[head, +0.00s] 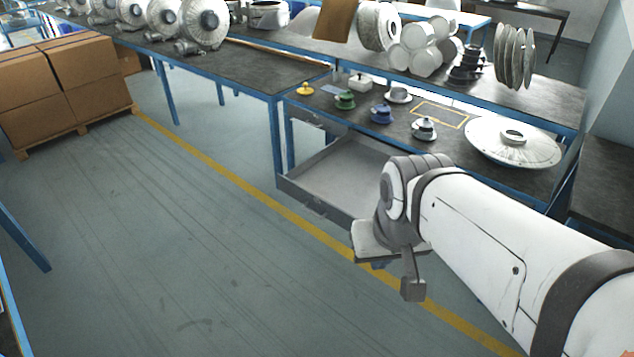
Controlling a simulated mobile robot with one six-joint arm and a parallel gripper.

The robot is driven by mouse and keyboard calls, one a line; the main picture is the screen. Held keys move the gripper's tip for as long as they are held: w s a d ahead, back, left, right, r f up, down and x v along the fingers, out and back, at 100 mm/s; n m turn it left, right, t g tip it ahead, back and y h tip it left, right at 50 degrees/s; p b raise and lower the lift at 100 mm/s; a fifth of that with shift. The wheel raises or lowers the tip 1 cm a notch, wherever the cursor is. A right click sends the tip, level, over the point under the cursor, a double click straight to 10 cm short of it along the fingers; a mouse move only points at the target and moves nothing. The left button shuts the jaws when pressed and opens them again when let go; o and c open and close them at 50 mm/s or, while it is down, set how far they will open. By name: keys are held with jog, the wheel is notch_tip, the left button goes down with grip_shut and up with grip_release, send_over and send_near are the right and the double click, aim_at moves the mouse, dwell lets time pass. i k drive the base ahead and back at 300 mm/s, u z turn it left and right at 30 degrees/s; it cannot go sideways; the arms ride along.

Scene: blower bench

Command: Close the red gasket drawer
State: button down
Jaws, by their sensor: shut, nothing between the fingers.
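A grey drawer (312,204) is pulled out from under the near bench, its wide shallow tray open and looking empty. My gripper (398,277) points down near the drawer's right front corner, shut and holding nothing. My wrist and white arm come in from the lower right and hide the right part of the drawer. I cannot tell whether the gripper touches the drawer.
The bench top (462,152) above carries a large white disc (512,142), a green part (345,100), a blue part (381,114) and other small parts. Boxes (60,85) stand on a pallet at left. The floor before the drawer is clear, crossed by a yellow line (225,172).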

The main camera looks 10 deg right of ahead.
aim_at(339, 181)
jog(key=u, duration=0.05)
jog(key=i, duration=1)
jog(key=u, duration=0.05)
